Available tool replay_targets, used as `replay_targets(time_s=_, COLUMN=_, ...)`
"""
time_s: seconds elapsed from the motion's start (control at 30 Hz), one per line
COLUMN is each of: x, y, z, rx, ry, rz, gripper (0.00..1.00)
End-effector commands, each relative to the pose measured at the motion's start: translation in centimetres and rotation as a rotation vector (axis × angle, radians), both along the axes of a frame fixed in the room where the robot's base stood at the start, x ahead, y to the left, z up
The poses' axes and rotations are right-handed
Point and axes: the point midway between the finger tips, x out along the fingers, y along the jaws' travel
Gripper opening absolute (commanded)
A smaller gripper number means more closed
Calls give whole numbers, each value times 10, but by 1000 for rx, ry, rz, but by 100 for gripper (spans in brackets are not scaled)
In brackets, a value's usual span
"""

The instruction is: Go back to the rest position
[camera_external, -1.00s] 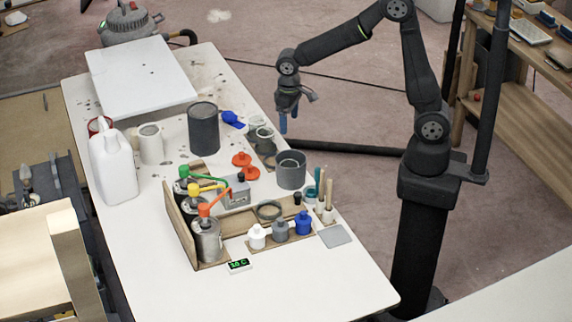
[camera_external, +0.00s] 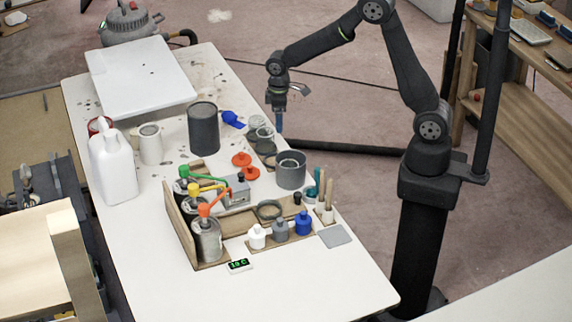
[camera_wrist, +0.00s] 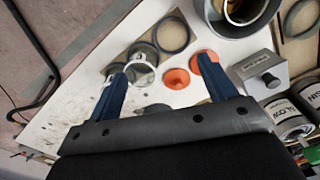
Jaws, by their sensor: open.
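My gripper (camera_external: 279,122) hangs in the air near the right edge of the white table (camera_external: 330,270), in the external view. In the wrist view my gripper (camera_wrist: 160,85) shows two blue fingers spread wide apart, with nothing held between them. Below and beyond the fingers, the wrist view shows clear cups (camera_wrist: 142,68), an orange disc (camera_wrist: 176,78) and dark rings.
A dark grey can (camera_external: 203,128), a grey pot (camera_external: 291,170) and pump cans with coloured spouts (camera_external: 207,235) stand on the table. Small bottles (camera_external: 280,230) line its front part. A white jug (camera_external: 112,170) stands at the left.

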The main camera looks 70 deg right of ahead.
Motion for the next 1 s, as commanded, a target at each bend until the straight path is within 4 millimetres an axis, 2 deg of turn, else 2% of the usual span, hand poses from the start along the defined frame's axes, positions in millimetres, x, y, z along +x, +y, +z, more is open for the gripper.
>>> replay_targets(time_s=1.0, x=-18, y=65, z=1, rx=0, ry=0, rz=956, gripper=77)
